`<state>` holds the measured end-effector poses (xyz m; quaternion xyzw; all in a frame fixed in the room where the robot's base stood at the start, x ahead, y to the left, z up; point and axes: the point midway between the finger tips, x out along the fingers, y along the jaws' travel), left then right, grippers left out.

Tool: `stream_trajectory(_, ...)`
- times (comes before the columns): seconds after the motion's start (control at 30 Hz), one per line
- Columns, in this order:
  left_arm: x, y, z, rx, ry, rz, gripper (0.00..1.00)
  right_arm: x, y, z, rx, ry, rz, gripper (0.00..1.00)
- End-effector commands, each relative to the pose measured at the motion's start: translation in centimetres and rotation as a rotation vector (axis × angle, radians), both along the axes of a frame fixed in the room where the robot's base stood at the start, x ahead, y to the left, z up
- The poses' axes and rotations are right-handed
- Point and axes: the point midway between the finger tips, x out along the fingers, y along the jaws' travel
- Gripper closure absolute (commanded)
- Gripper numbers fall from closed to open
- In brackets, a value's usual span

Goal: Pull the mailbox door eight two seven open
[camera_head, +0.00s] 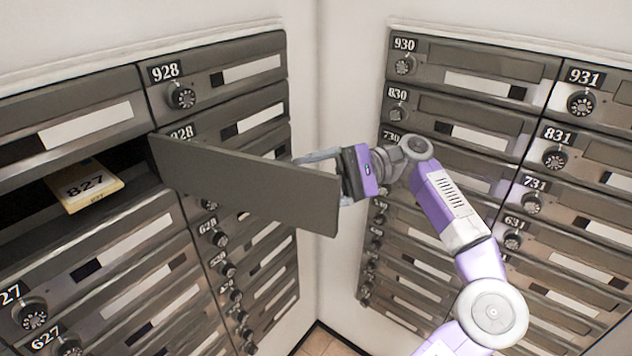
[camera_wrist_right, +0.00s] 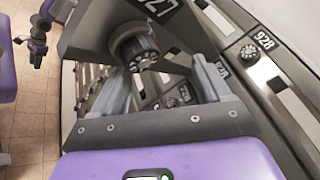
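Mailbox door 827 (camera_head: 245,185) stands swung far out from the left bank, its plain inner side facing the head camera. Its compartment (camera_head: 125,155) is open and dark inside, with a yellowish package (camera_head: 88,186) marked 827 at the mouth. My right gripper (camera_head: 318,160) is at the door's outer side near its free end, partly hidden by it. In the right wrist view its fingers (camera_wrist_right: 160,75) are apart, with the door's round knob (camera_wrist_right: 138,50) showing between and beyond them; contact is unclear. What looks like my left gripper (camera_wrist_right: 36,46) is small at upper left.
Door 928 (camera_head: 225,73) and other closed doors with knobs surround the opening. A second mailbox bank (camera_head: 470,110) stands at right, close behind my right arm. The corner wall (camera_head: 340,60) lies between the banks. Tiled floor (camera_wrist_right: 35,125) shows below.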

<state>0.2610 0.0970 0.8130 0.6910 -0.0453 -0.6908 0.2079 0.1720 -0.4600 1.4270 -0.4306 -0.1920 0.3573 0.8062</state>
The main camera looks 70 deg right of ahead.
Motion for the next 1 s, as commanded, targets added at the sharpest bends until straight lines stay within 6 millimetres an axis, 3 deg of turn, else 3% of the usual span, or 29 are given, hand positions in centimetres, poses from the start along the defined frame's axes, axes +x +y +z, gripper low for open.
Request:
stream_trajectory(0.27, 0.0, 0.0, 0.0, 0.000, 0.000, 0.000, 0.57, -0.2, -0.3, -0.1, 0.001, 0.001, 0.000, 0.23)
stream_trajectory(0.7, 0.0, 0.0, 1.1, 0.000, 0.000, 0.000, 0.57, -4.4, -4.9, 0.1, 0.001, -0.004, -0.001, 0.23)
stream_trajectory(1.0, 0.0, 0.0, 1.2, 0.000, 0.000, 0.000, 0.57, -5.2, -5.8, -0.1, 0.001, -0.001, 0.000, 0.23)
